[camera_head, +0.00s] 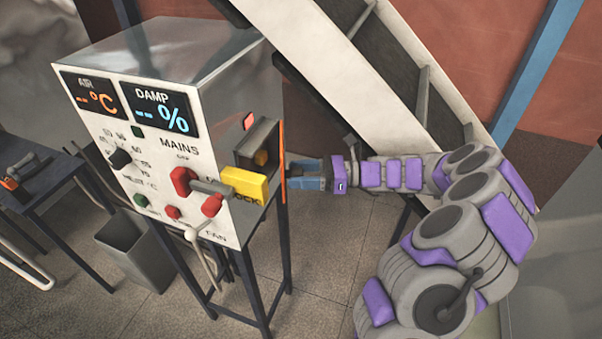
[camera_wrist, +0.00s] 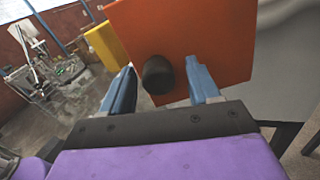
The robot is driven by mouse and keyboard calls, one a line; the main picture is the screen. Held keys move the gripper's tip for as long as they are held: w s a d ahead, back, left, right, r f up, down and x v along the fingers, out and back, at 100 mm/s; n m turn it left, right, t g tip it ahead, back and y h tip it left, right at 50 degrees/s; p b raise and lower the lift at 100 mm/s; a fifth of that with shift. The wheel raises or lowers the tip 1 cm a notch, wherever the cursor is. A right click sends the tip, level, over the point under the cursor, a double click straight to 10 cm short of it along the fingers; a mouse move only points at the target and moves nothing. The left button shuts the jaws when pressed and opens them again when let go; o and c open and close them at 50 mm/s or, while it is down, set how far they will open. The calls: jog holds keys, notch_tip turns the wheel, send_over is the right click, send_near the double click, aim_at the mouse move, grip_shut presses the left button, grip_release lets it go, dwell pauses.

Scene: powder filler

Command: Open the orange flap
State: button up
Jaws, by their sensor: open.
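The orange flap (camera_head: 283,158) shows almost edge-on in the head view, as a thin upright strip at the right side of a dark grey housing (camera_head: 257,140) on the cabinet. I cannot tell how far it is swung. The wrist view shows its broad orange face (camera_wrist: 215,45) with a dark round knob (camera_wrist: 157,75). My gripper (camera_head: 292,174) is just right of the flap, pointing left at it. In the wrist view, my gripper (camera_wrist: 160,88) is open, with one finger on each side of the knob; I cannot tell whether they touch it.
The cabinet (camera_head: 150,150) carries displays, knobs and a yellow lock block (camera_head: 245,184) left of the flap. A slanted conveyor (camera_head: 350,70) rises behind my arm. A grey bin (camera_head: 135,250) and a dark table (camera_head: 45,185) stand at left. Floor is clear below my gripper.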

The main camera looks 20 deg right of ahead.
grip_shut()
dwell(0.4)
